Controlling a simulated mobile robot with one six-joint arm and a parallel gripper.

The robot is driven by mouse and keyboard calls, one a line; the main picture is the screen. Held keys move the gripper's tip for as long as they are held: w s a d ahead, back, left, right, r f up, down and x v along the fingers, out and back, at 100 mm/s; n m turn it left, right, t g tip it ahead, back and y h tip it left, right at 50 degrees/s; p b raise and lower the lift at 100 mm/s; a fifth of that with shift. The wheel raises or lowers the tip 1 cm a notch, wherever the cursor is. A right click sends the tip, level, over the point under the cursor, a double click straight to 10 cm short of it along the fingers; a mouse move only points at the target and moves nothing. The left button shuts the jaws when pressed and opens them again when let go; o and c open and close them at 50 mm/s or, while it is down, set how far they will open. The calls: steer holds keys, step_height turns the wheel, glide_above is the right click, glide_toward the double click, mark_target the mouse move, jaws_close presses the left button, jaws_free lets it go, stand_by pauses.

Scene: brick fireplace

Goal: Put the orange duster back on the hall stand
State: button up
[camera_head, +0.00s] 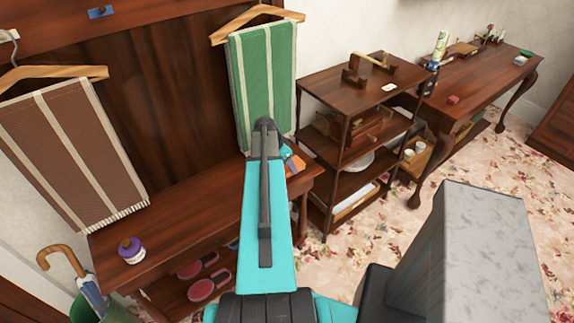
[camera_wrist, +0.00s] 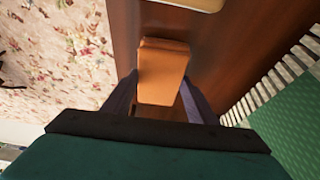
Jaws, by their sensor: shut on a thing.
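The orange duster (camera_wrist: 162,68) is a small block held between the two dark fingers of my gripper (camera_wrist: 160,98) in the wrist view. In the head view only a bit of the duster (camera_head: 297,164) shows, beside my gripper (camera_head: 287,155), which my teal arm partly hides. The hall stand (camera_head: 190,205) is dark wood with a tall back panel and a bench-like shelf. The duster is over the right end of that shelf, by the green towel's lower edge. I cannot tell whether it touches the wood.
A green striped towel (camera_head: 262,75) and a brown one (camera_head: 70,150) hang on the stand. A purple-topped jar (camera_head: 131,250) sits on its shelf, red-soled slippers (camera_head: 205,286) below. An umbrella (camera_head: 90,290) stands at left. A shelf unit (camera_head: 330,90) and table (camera_head: 480,80) are right.

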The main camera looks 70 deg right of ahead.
steer(key=shift+f, duration=0.25)
steer(key=o, duration=1)
steer(key=shift+r, duration=0.2)
steer(key=shift+r, duration=0.1)
steer(key=shift+b+v, duration=1.45)
steer(key=shift+v, duration=4.55)
steer(key=shift+d, duration=0.1)
